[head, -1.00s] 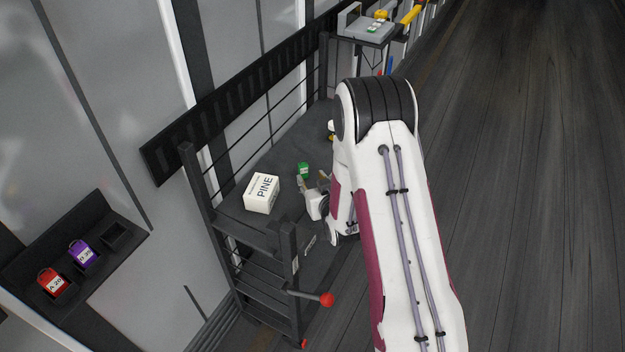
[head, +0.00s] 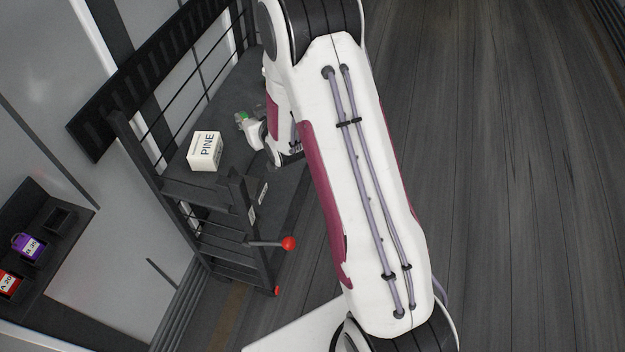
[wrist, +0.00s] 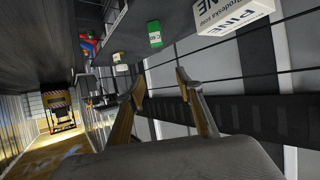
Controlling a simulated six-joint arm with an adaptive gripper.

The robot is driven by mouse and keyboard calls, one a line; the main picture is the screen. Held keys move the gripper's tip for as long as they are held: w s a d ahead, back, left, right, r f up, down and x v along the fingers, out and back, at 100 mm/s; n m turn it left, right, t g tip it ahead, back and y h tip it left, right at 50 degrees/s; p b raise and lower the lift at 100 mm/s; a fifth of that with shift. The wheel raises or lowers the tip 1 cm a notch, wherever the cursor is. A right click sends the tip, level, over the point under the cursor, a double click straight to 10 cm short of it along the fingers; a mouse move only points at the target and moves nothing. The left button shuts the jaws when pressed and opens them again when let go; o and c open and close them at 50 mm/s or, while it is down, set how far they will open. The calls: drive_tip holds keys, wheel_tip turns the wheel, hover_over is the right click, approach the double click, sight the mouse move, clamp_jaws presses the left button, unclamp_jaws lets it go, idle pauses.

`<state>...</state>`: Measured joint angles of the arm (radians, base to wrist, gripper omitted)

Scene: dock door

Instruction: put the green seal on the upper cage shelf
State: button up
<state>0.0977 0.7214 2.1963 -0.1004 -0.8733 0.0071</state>
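The green seal (head: 242,116) is partly covered by my gripper (head: 244,123) in the head view. In the wrist view the green seal (wrist: 155,36), with a white label, stands on the dark cage shelf (head: 228,98), beyond the fingertips. My gripper (wrist: 160,77) shows there with its two fingers apart and nothing between them. The seal looks apart from the fingers; the exact distance is hard to tell.
A white PINE box (head: 205,151) stands on the same shelf, close to the seal. Dark rails border the cage. A red-knobbed lever (head: 288,243) sticks out in front. A wall rack (head: 75,208) holds a purple seal (head: 28,246) and a red seal (head: 9,283).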

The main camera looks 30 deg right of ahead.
drive_tip(key=s+a+r+g, duration=0.2)
drive_tip(key=s+r+g, duration=0.2)
drive_tip(key=s+r, duration=1.35)
drive_tip(key=s+a+r+g, duration=0.1)
drive_tip(key=s+r, duration=0.1)
drive_tip(key=s, duration=1)
drive_tip(key=s+a+r+g, duration=0.1)
drive_tip(key=s+r+g, duration=0.1)
drive_tip(key=s, duration=0.9)
drive_tip(key=shift+s+r, duration=0.35)
drive_tip(key=shift+r, duration=0.3)
